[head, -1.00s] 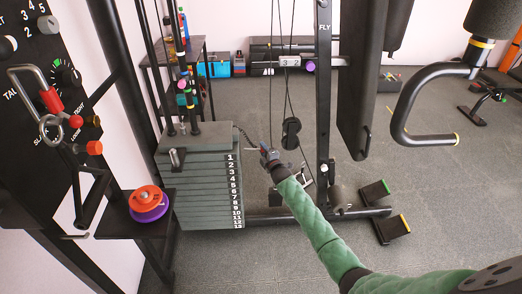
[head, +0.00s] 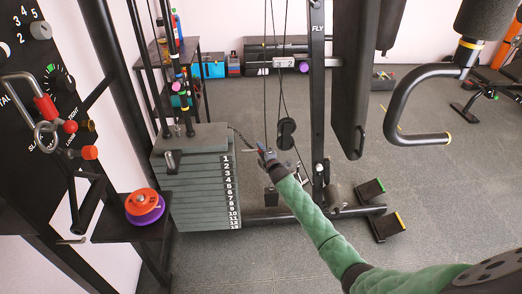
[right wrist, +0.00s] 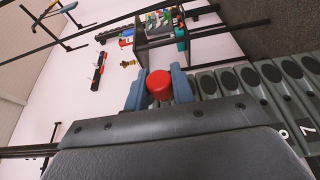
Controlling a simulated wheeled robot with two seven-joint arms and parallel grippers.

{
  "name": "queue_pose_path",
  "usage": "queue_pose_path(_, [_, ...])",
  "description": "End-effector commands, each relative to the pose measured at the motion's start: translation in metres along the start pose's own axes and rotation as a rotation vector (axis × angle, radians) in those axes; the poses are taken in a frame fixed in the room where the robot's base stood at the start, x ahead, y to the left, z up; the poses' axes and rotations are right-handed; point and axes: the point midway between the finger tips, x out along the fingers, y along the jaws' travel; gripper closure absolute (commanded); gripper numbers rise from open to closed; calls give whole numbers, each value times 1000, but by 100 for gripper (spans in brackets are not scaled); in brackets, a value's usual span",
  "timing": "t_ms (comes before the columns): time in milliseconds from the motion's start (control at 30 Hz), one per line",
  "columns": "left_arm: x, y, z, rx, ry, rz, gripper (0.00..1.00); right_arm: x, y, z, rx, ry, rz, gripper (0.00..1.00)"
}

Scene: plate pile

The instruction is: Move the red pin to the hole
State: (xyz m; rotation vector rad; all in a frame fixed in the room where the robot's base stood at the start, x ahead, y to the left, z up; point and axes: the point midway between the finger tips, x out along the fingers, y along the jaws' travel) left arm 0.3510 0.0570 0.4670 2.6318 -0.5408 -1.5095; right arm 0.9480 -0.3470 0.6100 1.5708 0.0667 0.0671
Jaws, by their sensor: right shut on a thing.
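The plate pile (head: 190,190) stands left of centre, its grey plates numbered down the right edge. In the right wrist view the plates (right wrist: 262,92) show dark oval holes, with numbers on lower plates. My right gripper (head: 266,157) is just right of the pile, apart from it, near the upper plates. In the right wrist view my right gripper (right wrist: 159,88) has its blue fingers shut on the red pin (right wrist: 159,84), whose round red head faces the camera. The pin's shaft is hidden. My left gripper is not in view.
A dark coiled cord (head: 241,138) runs from the pile's top towards my right gripper. Red and purple discs (head: 143,205) lie on a shelf left of the pile.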

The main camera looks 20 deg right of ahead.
Motion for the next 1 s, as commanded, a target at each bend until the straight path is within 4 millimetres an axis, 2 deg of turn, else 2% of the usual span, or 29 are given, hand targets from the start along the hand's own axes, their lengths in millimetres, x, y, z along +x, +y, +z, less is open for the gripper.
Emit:
queue_pose_path(333, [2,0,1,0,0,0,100,0,-3,0,0,0,-1,100])
queue_pose_path(1000, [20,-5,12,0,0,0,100,0,-29,2,-1,-1,0,100])
